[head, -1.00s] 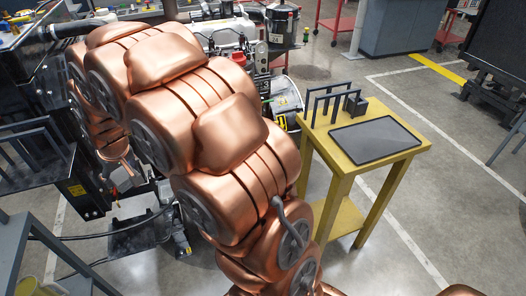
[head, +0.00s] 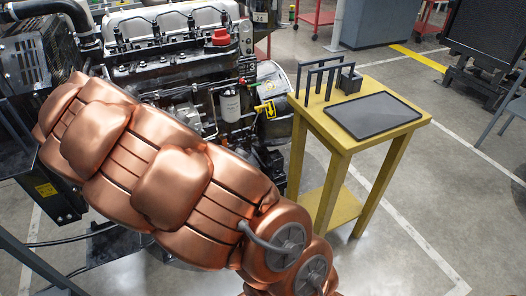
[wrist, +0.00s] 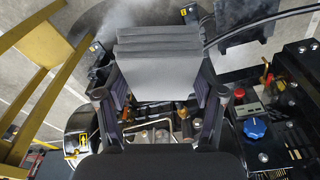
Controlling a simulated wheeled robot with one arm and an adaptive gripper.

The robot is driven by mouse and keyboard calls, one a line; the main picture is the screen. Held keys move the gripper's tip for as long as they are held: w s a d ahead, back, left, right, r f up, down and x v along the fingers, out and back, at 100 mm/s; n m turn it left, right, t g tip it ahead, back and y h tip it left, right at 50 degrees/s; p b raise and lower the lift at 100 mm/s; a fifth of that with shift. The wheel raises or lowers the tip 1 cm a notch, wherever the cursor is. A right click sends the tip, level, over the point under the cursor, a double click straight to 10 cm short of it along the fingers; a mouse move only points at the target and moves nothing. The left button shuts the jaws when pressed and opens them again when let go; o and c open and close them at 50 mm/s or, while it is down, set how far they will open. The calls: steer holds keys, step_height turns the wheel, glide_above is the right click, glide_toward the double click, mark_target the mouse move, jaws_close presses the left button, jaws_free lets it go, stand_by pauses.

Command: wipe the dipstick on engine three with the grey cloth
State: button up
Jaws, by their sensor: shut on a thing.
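In the wrist view my gripper (wrist: 160,103) is shut on a grey folded piece (wrist: 160,68), which looks like the grey cloth. It spans the space between the two fingers. An engine with a grey top cover (head: 165,22) and a red cap (head: 221,38) stands behind my arm in the head view; parts of it show below the cloth in the wrist view. I cannot pick out the dipstick with certainty in either view. My gripper is hidden in the head view.
A yellow stand (head: 343,140) with a dark tray (head: 373,115) and several dark upright frames (head: 322,80) is right of the engine. A yellow arrow label (head: 265,109) is on the engine's near end. A blue knob (wrist: 255,128) shows at right in the wrist view.

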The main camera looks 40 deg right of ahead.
steer(key=w+f+m+y+b, duration=0.5)
steer(key=f+m+y+b, duration=0.3)
steer(key=m+b, duration=0.4)
steer(key=w+d+f+m+t+y+b, duration=0.2)
steer(key=w+d+f+m+t+b, duration=0.3)
steer(key=d+m+t+b, duration=0.4)
steer(key=m+t+h, duration=0.8)
steer(key=m+h, duration=0.4)
steer(key=h, duration=0.3)
glide_toward(254, 123)
steer(key=shift+f+x, duration=0.2)
steer(key=shift+x, duration=0.65)
steer(key=shift+f+x, duration=0.15)
steer(key=shift+x, duration=0.65)
steer(key=shift+f+x, duration=0.2)
steer(key=shift+x, duration=0.65)
steer(key=shift+w+d+r+b, duration=0.15)
steer(key=shift+w+d+r, duration=0.1)
steer(key=shift+w, duration=0.15)
steer(key=shift+w+d+r+b, duration=0.15)
steer(key=shift+w+r, duration=0.05)
steer(key=shift+w, duration=0.15)
